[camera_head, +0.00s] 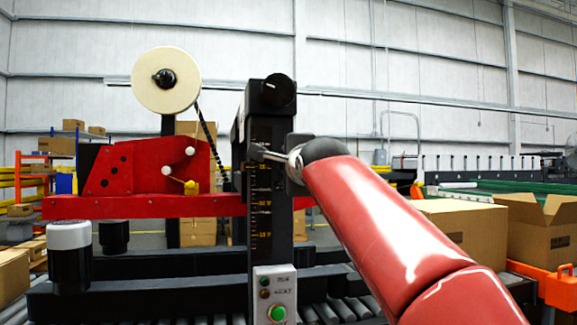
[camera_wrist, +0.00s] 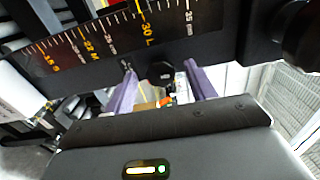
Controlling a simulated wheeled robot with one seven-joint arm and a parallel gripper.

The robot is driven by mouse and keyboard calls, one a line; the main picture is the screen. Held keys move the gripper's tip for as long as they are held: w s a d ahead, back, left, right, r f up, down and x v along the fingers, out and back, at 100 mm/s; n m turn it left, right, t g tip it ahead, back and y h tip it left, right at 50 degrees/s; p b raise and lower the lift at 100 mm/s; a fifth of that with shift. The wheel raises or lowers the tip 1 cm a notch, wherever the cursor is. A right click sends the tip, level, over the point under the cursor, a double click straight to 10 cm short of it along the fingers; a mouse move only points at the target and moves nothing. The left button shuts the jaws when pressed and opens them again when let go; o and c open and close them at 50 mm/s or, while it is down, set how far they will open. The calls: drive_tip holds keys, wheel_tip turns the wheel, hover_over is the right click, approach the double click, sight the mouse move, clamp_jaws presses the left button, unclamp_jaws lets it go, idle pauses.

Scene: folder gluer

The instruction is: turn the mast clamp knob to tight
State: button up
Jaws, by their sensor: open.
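The black mast (camera_head: 262,200) stands upright in the middle of the head view, with a printed scale down its front. The scale (camera_wrist: 110,35) runs across the top of the wrist view. A small dark knob (camera_wrist: 160,72), which looks like the mast clamp knob, sits beside the scale, between my two purple fingers. My gripper (camera_head: 264,153) is at the mast; in the wrist view, my gripper (camera_wrist: 161,82) is open around the knob with gaps on both sides. In the head view the arm and gripper make the knob hard to see. Its tight or loose setting is unreadable.
A larger black knob (camera_head: 278,90) tops the mast. A red tape head (camera_head: 145,170) with a cream roll (camera_head: 185,92) extends left. A control box (camera_head: 275,297) with a green button is below. Cardboard boxes (camera_head: 468,235) stand right, behind my arm.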

drive_tip(key=shift+s, duration=0.1)
drive_tip(key=b+v, duration=0.2)
drive_tip(key=v, duration=0.5)
drive_tip(key=shift+s, duration=0.3)
drive_tip(key=shift+d, duration=0.15)
drive_tip(key=s+d+f+n+g+h+p, duration=0.1)
drive_tip(key=s+d+f+n+g, duration=0.3)
drive_tip(key=s+f, duration=0.5)
drive_tip(key=s+d+f+n+g+h+p, duration=0.1)
drive_tip(key=s+d+f+n+g, duration=0.3)
drive_tip(key=f, duration=1.6)
drive_tip(key=s+d+f+n+g+h+p, duration=0.2)
drive_tip(key=s+d+f+n, duration=0.5)
drive_tip(key=s+f, duration=0.6)
drive_tip(key=shift+s+d+f+g+h, duration=0.45)
drive_tip(key=shift+f+g, duration=0.25)
drive_tip(key=shift+g, duration=0.2)
